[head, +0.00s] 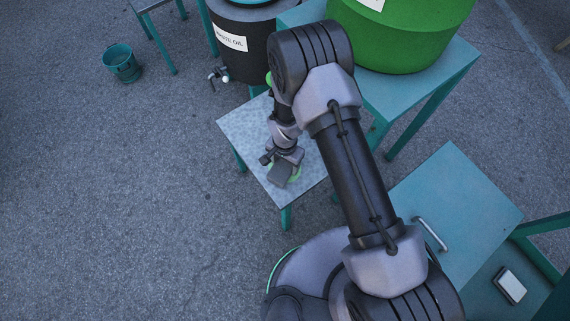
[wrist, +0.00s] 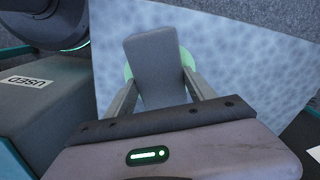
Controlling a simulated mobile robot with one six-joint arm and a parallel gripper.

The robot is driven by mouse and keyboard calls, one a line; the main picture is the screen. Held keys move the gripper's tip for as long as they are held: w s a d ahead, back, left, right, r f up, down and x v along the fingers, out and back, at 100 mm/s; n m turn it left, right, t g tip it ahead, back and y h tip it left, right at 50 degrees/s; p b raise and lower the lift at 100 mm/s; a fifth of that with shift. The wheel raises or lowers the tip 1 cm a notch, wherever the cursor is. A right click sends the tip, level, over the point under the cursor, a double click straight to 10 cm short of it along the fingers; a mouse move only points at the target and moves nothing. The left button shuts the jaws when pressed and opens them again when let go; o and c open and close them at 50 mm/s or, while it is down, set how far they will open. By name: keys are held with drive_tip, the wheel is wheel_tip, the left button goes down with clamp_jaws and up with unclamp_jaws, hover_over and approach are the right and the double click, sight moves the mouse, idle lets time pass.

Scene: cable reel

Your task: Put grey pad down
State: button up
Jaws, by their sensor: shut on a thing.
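The grey pad (head: 280,175) is a flat, dark grey rectangle. In the wrist view the pad (wrist: 156,62) stands out between the two fingers of my gripper (wrist: 158,82), which is shut on it. In the head view my gripper (head: 285,163) points down over the small table with a pale blue mottled top (head: 245,125). A light green round thing (wrist: 187,59) shows on both sides of the pad, behind it; the pad hides its middle. I cannot tell whether the pad touches the green thing or the tabletop.
A black waste oil drum (head: 240,62) with a tap stands behind the small table. A green drum (head: 415,35) stands on a teal table (head: 440,75) at back right. A teal bucket (head: 122,65) is on the ground at left. A box labelled USED (wrist: 45,95) is at left in the wrist view.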

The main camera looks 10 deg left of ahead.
drive_tip(key=o, duration=1.4)
drive_tip(key=shift+r, duration=0.1)
